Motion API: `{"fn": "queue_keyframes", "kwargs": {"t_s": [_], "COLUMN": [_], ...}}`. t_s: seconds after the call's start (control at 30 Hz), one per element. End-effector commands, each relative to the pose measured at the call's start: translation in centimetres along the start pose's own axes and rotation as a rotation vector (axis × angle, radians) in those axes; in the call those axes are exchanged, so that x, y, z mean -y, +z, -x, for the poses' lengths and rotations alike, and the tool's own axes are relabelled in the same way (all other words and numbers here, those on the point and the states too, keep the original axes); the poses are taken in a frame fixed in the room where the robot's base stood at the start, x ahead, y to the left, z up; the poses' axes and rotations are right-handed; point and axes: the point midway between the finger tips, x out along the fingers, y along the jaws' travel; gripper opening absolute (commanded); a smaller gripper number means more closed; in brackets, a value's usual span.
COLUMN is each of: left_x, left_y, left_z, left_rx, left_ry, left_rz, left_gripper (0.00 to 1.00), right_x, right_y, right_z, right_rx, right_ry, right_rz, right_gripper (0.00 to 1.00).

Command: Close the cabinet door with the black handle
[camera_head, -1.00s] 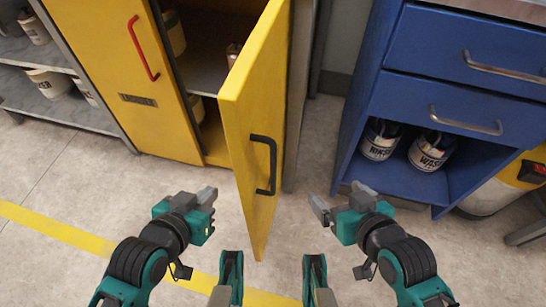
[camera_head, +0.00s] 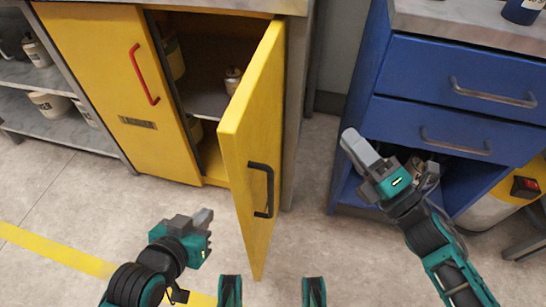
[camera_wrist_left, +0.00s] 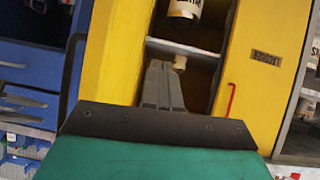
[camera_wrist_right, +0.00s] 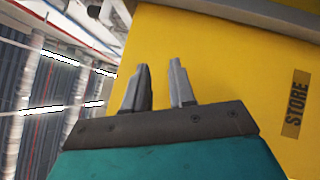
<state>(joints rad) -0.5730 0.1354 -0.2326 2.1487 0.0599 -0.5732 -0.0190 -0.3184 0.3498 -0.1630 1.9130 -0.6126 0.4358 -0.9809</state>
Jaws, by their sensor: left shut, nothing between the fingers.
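The yellow cabinet door (camera_head: 255,120) with the black handle (camera_head: 262,190) stands wide open toward me, its opening dark to the left. The door also shows in the left wrist view (camera_wrist_left: 110,60), with its black handle (camera_wrist_left: 72,75). My left gripper (camera_head: 206,217) is shut and empty, low and left of the door, apart from it; its fingers (camera_wrist_left: 163,75) point at the cabinet opening. My right gripper (camera_head: 352,143) is raised right of the door, before the blue cabinet, apart from the handle. Its empty fingers (camera_wrist_right: 159,70) are parted.
The closed yellow door (camera_head: 125,95) with the red handle (camera_head: 144,75) is at left. The blue drawer cabinet (camera_head: 440,90) is at right, close to my right arm. In the right wrist view, a yellow panel bears a STORE label (camera_wrist_right: 296,105). Floor before the cabinets is clear.

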Motion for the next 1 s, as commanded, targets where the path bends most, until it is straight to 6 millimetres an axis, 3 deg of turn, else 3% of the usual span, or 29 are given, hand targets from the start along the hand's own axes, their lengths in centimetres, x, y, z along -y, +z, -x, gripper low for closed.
{"fn": "queue_keyframes", "kwargs": {"t_s": [0.1, 0.2, 0.4, 0.53, 0.67, 1.0], "left_x": [0.2, 0.3, 0.5, 0.5, 0.5, 0.4], "left_y": [0.2, 0.1, -0.3, -0.1, 0.1, 0.2], "left_z": [0.3, 0.5, 0.6, 0.6, 0.5, 0.4], "left_rx": [0.014, 0.012, 0.002, 0.007, 0.012, 0.012], "left_ry": [-0.005, -0.008, -0.012, -0.013, -0.013, -0.011], "left_rz": [0.0, -0.001, -0.004, -0.005, -0.005, -0.006], "left_gripper": [0.0, 0.0, 0.0, 0.0, 0.0, 0.0], "right_x": [-1.3, -1.3, -0.3, 0.1, 0.1, -0.4], "right_y": [-1.1, -2.3, -3.7, -4.0, -4.7, -9.3], "right_z": [0.1, 1.0, 3.3, 4.0, 3.4, -1.6], "right_rx": [-0.199, -0.356, -0.576, -0.63, -0.636, -0.629], "right_ry": [0.134, 0.25, 0.431, 0.48, 0.489, 0.49], "right_rz": [0.402, 0.686, 1.019, 1.091, 1.1, 1.096], "right_gripper": [0.13, 0.03, 0.0, 0.0, 0.0, 0.0]}}
